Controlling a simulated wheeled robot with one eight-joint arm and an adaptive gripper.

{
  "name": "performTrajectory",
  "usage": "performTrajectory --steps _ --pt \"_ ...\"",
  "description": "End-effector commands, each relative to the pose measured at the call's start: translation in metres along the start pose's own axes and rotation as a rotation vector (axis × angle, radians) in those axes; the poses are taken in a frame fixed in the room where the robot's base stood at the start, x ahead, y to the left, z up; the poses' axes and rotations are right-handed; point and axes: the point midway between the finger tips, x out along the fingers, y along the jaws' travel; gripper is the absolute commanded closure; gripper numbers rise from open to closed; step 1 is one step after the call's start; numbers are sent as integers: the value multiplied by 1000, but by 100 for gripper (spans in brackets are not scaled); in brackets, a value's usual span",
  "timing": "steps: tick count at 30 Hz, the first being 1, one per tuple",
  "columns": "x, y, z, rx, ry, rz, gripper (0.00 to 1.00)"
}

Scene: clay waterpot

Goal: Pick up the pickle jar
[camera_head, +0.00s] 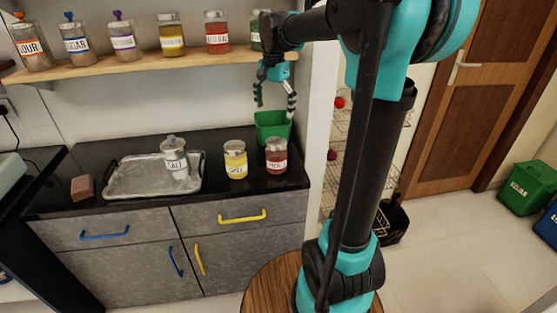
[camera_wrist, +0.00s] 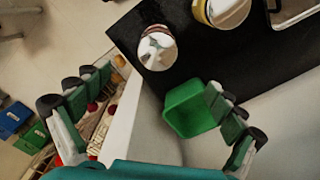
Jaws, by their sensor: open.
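No label that I can read says pickle. A jar with green contents (camera_head: 256,36) stands at the right end of the wall shelf, partly hidden behind my arm; its label is unreadable. On the counter stand a yellow jar (camera_head: 236,165) and a red jar (camera_head: 276,160), both with metal lids. Their lids show from above in the wrist view, the red jar's (camera_wrist: 157,48) at top centre and the yellow jar's (camera_wrist: 225,12) at top right. My gripper (camera_head: 275,106) is open and empty, pointing down above a green container (camera_head: 272,124); its spread fingers also show in the wrist view (camera_wrist: 157,85).
The wooden shelf (camera_head: 130,66) holds several more jars in a row. The dark counter (camera_head: 110,152) carries a metal tray (camera_head: 130,178) with a salt shaker (camera_head: 175,160) on it, and a brown block (camera_head: 82,188). A white wall edge (camera_wrist: 130,130) stands beside the counter.

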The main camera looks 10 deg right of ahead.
Motion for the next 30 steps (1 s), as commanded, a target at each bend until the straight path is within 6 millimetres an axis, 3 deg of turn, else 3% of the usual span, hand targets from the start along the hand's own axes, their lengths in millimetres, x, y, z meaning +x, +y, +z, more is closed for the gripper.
performTrajectory --steps 5,21,30 --pt "9 -4 -1 22 -6 8 5" --pt "107 -2 -1 19 -5 6 5" --pt "128 -1 -3 20 -5 6 5"
